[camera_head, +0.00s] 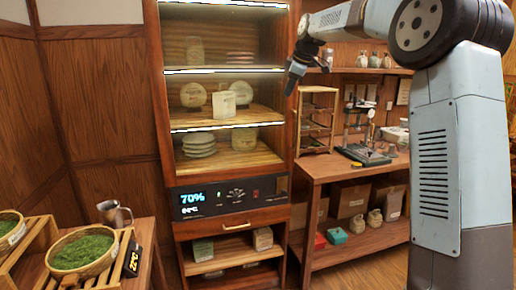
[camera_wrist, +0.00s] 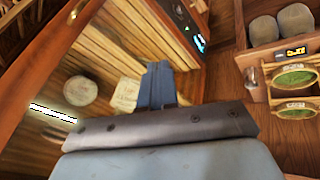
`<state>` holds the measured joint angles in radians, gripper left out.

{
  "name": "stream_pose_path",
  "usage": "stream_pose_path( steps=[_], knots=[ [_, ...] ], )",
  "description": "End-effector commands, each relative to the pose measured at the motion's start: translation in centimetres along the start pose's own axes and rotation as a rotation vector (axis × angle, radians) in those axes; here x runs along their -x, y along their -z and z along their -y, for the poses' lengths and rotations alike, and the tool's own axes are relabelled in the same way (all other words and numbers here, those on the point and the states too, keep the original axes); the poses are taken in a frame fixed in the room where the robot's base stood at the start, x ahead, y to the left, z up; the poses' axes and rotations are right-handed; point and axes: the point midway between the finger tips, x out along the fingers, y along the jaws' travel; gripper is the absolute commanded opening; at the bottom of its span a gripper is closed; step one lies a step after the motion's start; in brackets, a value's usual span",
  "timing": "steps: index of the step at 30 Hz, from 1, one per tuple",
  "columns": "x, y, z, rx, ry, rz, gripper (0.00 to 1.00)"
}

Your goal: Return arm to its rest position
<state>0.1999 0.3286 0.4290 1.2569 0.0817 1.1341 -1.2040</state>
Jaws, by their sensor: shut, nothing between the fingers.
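My arm (camera_head: 440,150) rises at the right of the head view and reaches left across the top. My gripper (camera_head: 291,82) hangs at its end, pointing down, in front of the right edge of the tall wooden cabinet (camera_head: 297,200). It is shut and empty. In the wrist view my gripper (camera_wrist: 158,70) shows as one closed blue-grey block, with the cabinet's shelves and pale round tea cakes (camera_wrist: 80,91) beyond it. Pale wrapped cakes (camera_head: 193,95) stand on the cabinet's middle shelf, and a stack of cakes (camera_head: 199,145) lies on the shelf below.
A wooden workbench (camera_head: 320,168) with a press (camera_head: 362,152) stands right of the cabinet. A small wooden rack (camera_head: 316,120) stands on it, close to my gripper. At lower left, baskets of green leaves (camera_head: 84,250) and a metal pitcher (camera_head: 112,213) stand on a table.

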Motion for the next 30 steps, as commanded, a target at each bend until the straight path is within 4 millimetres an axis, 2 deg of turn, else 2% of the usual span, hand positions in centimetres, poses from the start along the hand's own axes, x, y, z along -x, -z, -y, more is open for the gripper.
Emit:
stream_pose_path(
  steps=[1, 7, 14, 21, 30],
  knots=[
    [1.0, -0.1, 1.5, -0.029, -0.009, 0.021, 0.00],
    [3.8, -1.4, 6.9, -0.175, -0.044, 0.090, 0.00],
    [6.7, -4.1, 13.5, -0.361, -0.097, 0.148, 0.00],
    [9.1, -7.9, 20.7, -0.567, -0.158, 0.183, 0.00],
    [10.7, -13.6, 30.1, -0.839, -0.230, 0.187, 0.00]
  ],
)
